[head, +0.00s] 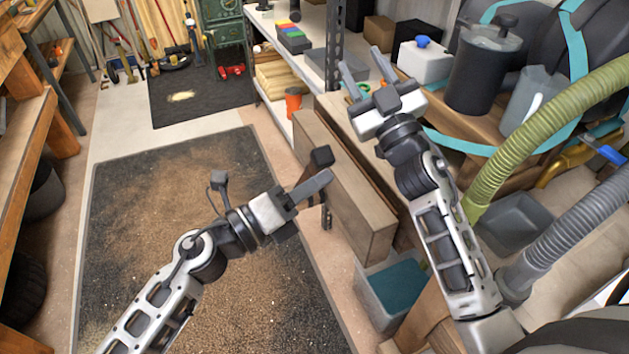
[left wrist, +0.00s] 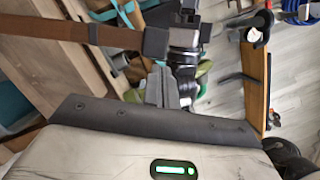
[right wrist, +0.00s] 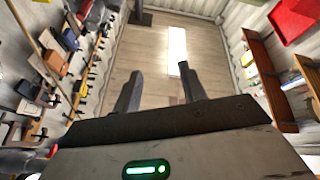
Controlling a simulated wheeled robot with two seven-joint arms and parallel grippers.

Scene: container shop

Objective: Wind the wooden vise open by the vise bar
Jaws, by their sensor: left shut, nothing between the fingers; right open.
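The wooden vise (head: 350,195) stands at the middle of the head view, its broad front jaw facing left. The vise bar's dark end (head: 322,157) shows in front of the jaw, just above my left fingertips; my gripper hides part of the bar. In the left wrist view the brown vise bar (left wrist: 75,32) comes in from the left and ends in a dark block close beyond the fingers. My left gripper (head: 320,182) is shut and empty beside the bar; I cannot tell whether they touch. My right gripper (head: 361,64) is open and empty above the bench, pointing away.
A teal-filled bin (head: 390,290) stands below the vise. A green hose (head: 545,125) and a dark canister (head: 485,75) crowd the right side. A shelf rack (head: 335,50) with an orange cup (head: 293,102) stands behind. The dusty floor mat (head: 170,200) at left is clear.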

